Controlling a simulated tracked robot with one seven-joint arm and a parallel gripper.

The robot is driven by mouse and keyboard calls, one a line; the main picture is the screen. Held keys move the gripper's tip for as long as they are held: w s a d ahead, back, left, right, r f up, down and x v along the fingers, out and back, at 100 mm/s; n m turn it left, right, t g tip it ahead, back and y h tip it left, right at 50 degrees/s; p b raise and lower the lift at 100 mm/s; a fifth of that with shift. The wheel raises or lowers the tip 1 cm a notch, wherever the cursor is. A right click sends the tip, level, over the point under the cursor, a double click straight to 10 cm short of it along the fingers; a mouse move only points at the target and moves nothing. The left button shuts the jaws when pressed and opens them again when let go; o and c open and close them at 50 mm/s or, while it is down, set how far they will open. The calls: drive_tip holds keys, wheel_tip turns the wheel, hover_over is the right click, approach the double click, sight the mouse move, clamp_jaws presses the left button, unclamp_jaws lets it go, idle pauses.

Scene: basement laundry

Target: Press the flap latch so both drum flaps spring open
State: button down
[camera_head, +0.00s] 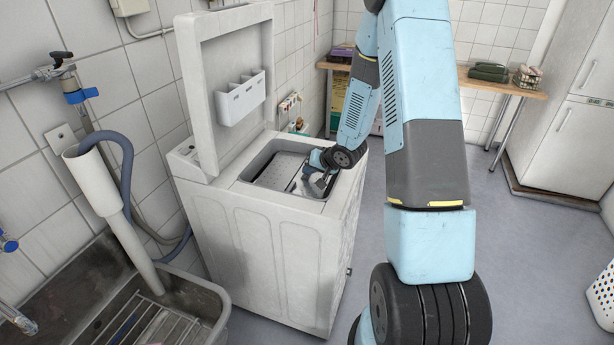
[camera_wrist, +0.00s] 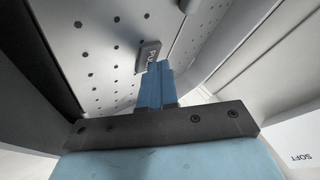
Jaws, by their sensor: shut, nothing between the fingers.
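The top-loading washer (camera_head: 270,230) stands with its lid (camera_head: 228,85) raised. Its perforated metal drum (camera_head: 278,168) shows in the top opening, and the drum surface fills the upper part of the wrist view (camera_wrist: 105,50). A small grey latch tab with raised lettering (camera_wrist: 148,55) sits at a seam between perforated panels. The flaps appear closed. My gripper (camera_wrist: 155,68) is shut and empty, its blue fingertips at the lower edge of the latch; I cannot tell whether they touch it. In the head view my gripper (camera_head: 312,183) reaches into the opening, its tips partly hidden.
The opening's walls stand close around my gripper. A dispenser tray (camera_head: 241,98) hangs inside the raised lid. A sink (camera_head: 130,310) with a white standpipe (camera_head: 112,215) is at the left. A wooden bench (camera_head: 505,85) and white fridge (camera_head: 565,110) stand behind.

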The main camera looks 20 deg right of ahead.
sight(310, 176)
drive_tip(key=shift+r, duration=3.3)
